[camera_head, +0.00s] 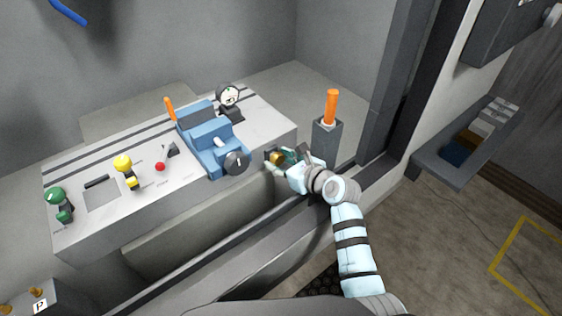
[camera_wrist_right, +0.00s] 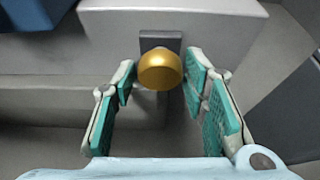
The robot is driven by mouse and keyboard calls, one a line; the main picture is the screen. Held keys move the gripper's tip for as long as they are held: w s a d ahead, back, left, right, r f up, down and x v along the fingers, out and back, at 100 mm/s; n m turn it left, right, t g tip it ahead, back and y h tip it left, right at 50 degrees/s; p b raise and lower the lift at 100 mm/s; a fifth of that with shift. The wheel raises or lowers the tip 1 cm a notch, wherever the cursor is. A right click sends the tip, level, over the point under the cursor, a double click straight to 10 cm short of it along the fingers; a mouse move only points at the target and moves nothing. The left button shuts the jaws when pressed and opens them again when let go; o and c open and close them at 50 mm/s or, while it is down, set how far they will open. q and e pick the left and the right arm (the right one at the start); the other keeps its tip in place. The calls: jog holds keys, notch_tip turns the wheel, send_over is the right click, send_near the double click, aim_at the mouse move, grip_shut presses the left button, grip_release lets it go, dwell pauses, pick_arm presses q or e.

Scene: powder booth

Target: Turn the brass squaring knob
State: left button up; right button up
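The brass knob (camera_wrist_right: 160,70) is round and gold, mounted on a dark plate on the grey front face of the bench. In the head view the knob (camera_head: 276,158) is small and partly hidden by my right gripper (camera_head: 275,162). In the right wrist view my right gripper (camera_wrist_right: 162,82) is open, with one green-padded finger on each side of the knob. Gaps show between the pads and the knob. My left gripper is not in view.
A blue machine (camera_head: 212,138) with a black dial stands on the grey bench (camera_head: 85,220). An orange-handled post (camera_head: 331,108) rises just right of my right gripper. A dark booth frame (camera_head: 390,90) and a wall shelf (camera_head: 455,165) are farther right.

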jog(key=c, duration=0.6)
jog(key=shift+c, duration=0.2)
jog(key=shift+d+m+g+y+p, duration=0.1)
jog(key=shift+m+g+y+p, duration=0.4)
jog(key=shift+m+p, duration=0.4)
jog(key=shift+m+y, duration=0.4)
jog(key=shift+m, duration=0.1)
jog(key=shift+m+g+y, duration=0.3)
jog(key=shift+m+y, duration=0.2)
jog(key=shift+m, duration=0.3)
